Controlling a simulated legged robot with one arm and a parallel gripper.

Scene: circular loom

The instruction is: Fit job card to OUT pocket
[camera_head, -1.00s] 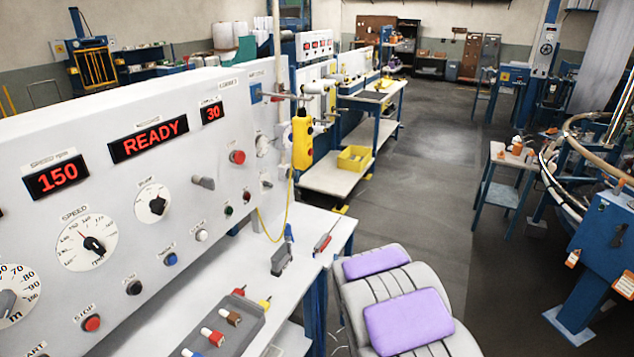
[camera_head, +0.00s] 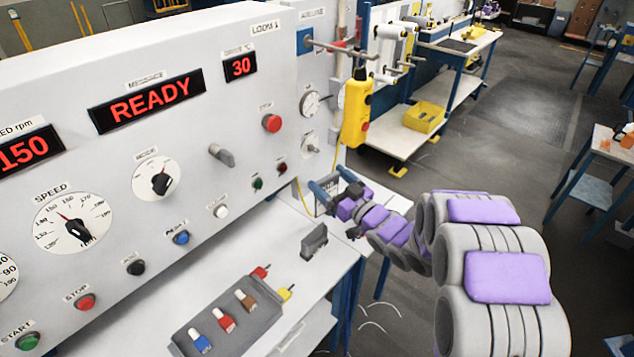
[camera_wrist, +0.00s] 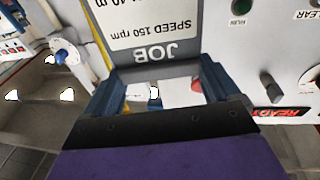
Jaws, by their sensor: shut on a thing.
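The job card (camera_wrist: 155,25) is white with a grey JOB band and shows upside down in the wrist view, with "SPEED 150 rpm" on it. My gripper (camera_wrist: 160,88) has blue fingers on both sides of the card's near edge and is shut on it. In the head view my gripper (camera_head: 323,188) is in front of the right end of the white control panel (camera_head: 215,110), above the bench. The card is mostly hidden there behind the fingers and wrist. I cannot make out an OUT pocket in either view.
A grey slotted block (camera_head: 314,241) and a grey tray (camera_head: 228,316) with coloured pegs stand on the white bench (camera_head: 140,325). A yellow pendant (camera_head: 356,112) hangs by the panel's right end, near my gripper. Open floor lies further right.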

